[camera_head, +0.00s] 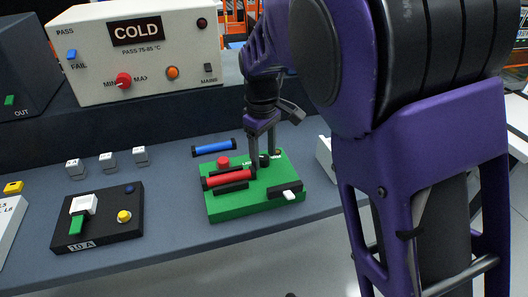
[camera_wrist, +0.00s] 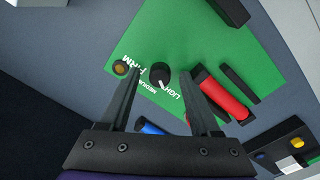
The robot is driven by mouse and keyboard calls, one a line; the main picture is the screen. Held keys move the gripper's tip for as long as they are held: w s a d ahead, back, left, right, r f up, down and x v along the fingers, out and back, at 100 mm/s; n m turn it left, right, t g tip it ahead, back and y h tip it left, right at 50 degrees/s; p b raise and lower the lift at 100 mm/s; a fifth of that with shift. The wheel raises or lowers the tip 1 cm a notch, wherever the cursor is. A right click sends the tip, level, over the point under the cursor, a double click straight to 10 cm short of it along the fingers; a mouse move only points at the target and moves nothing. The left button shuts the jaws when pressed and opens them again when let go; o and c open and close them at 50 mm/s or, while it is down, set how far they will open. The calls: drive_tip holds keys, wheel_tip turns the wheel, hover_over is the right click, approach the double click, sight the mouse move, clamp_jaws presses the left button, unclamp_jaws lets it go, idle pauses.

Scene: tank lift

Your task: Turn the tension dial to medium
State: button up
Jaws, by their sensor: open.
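The tension dial is a small black knob (camera_wrist: 160,76) with a white pointer mark, on a green panel (camera_wrist: 190,30). White labels for light, medium and firm are printed beside it. The pointer faces the lettering, but I cannot tell exactly which label it marks. In the head view the dial (camera_head: 264,160) is partly hidden by my gripper (camera_head: 263,163). My gripper is open and pointed down, with one finger on each side of the dial. In the wrist view my gripper (camera_wrist: 163,78) shows gaps between both fingers and the knob.
The green panel also carries a red cylinder (camera_head: 229,179), a red button (camera_head: 223,162) and a white-tipped black switch (camera_head: 287,195). A blue cylinder (camera_head: 213,146) lies behind it. A black box (camera_head: 100,235) stands left. A COLD display unit (camera_head: 140,50) stands behind.

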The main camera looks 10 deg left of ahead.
clamp_jaws()
drive_tip(key=shift+r+p, duration=0.1)
drive_tip(key=shift+p, duration=0.2)
drive_tip(key=shift+r+m+p, duration=0.15)
drive_tip(key=shift+m+p, duration=0.55)
drive_tip(key=shift+m, duration=0.3)
drive_tip(key=m+p, duration=0.2)
drive_tip(key=m, duration=0.1)
drive_tip(key=shift+m, duration=0.3)
drive_tip(key=m+p, duration=0.3)
drive_tip(key=m, duration=0.2)
drive_tip(key=shift+w+m, duration=0.1)
drive_tip(key=shift+m, duration=0.6)
unclamp_jaws()
drive_tip(key=shift+f, duration=0.2)
